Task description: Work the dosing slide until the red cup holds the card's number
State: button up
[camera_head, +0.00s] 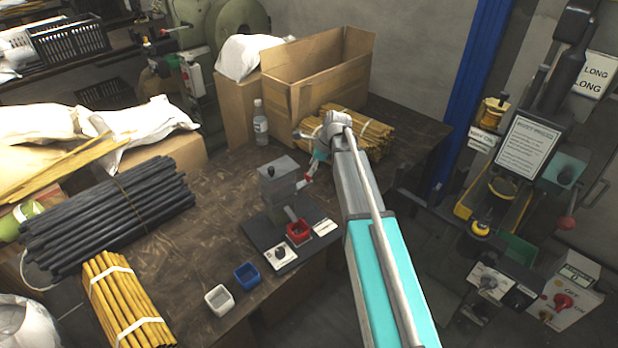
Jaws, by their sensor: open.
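The dosing device is a grey box (278,186) on a dark base plate (262,236) on the brown table. A grey chute (290,214) slopes from it toward the red cup (298,232), which stands on the plate. Whether the cup holds anything is too small to tell. A white card (325,228) lies at the plate's right; its print is unreadable. A second white card (281,255) with a dark round mark lies at the front. My gripper (306,181) is open, beside the box's right side, small and partly hidden. Whether it touches the red slide part there, I cannot tell.
A blue cup (247,276) and a white cup (219,299) stand at the table's front. Dark rods (105,210) and yellow rods (125,300) lie left. A bottle (260,122) and an open carton (318,70) stand behind. My arm covers the table's right part.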

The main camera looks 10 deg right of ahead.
aim_at(303, 181)
jog(key=shift+b+x, duration=1.2)
jog(key=shift+x, duration=0.35)
grip_shut()
